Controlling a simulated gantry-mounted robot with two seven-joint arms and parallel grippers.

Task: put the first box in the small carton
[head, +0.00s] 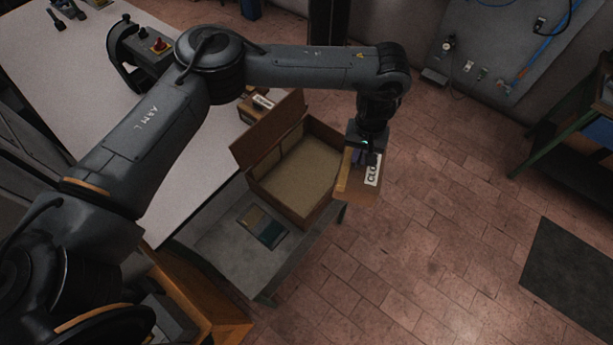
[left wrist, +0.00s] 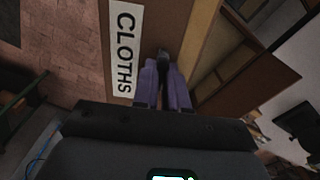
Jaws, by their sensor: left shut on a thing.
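My left gripper (head: 367,156) is shut on a brown box (head: 358,190) with a white label reading "CLO…". In the left wrist view the held box (left wrist: 160,28) shows its full "CLOTHS" label, and the purple fingers (left wrist: 164,82) close over a small dark part on its face. The open carton (head: 326,205) stands just left of the held box in the head view, its flap raised at the left; its inside looks empty. In the left wrist view the carton (left wrist: 245,85) is at the right. I cannot tell whether box and carton touch. My right gripper is out of view.
Another labelled box (head: 251,112) sits behind the carton's flap by the white table (head: 75,60). A flat dark-framed panel (head: 262,228) lies on the grey surface in front of the carton. Brick floor (head: 440,240) is open to the right, with a dark mat (head: 570,280).

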